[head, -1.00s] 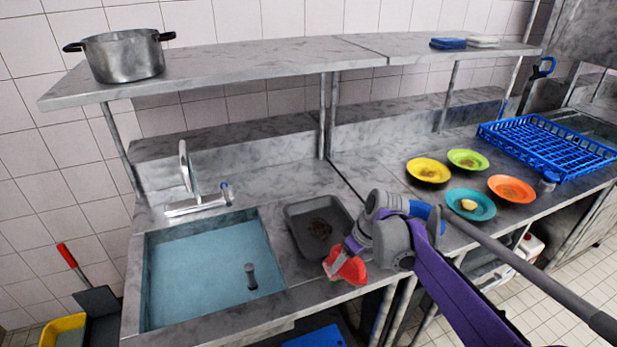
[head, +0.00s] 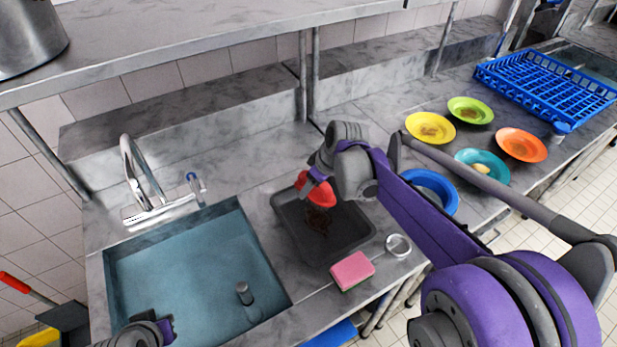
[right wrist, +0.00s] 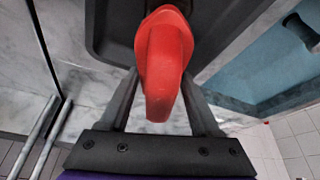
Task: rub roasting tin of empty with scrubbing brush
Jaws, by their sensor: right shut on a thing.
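The dark grey roasting tin (head: 350,235) lies on the counter just right of the sink, with a brown burnt patch (head: 318,220) on its floor. My right gripper (head: 315,183) is shut on the red scrubbing brush (head: 320,194), over the back part of the tin. In the right wrist view the red brush (right wrist: 163,60) sits between the fingers of the gripper (right wrist: 160,92), with the dark tin (right wrist: 103,30) beyond. The bristles are hidden, and I cannot tell whether they touch the tin. My left gripper (head: 150,333) shows only partly at the bottom edge, low over the sink.
A pink sponge (head: 352,271) and a small glass (head: 398,246) stand in front of the tin. The water-filled sink (head: 190,265) and tap (head: 140,175) are left. A blue bowl (head: 432,183), several soiled plates (head: 521,145) and a blue rack (head: 550,88) are right. A shelf (head: 180,50) overhangs.

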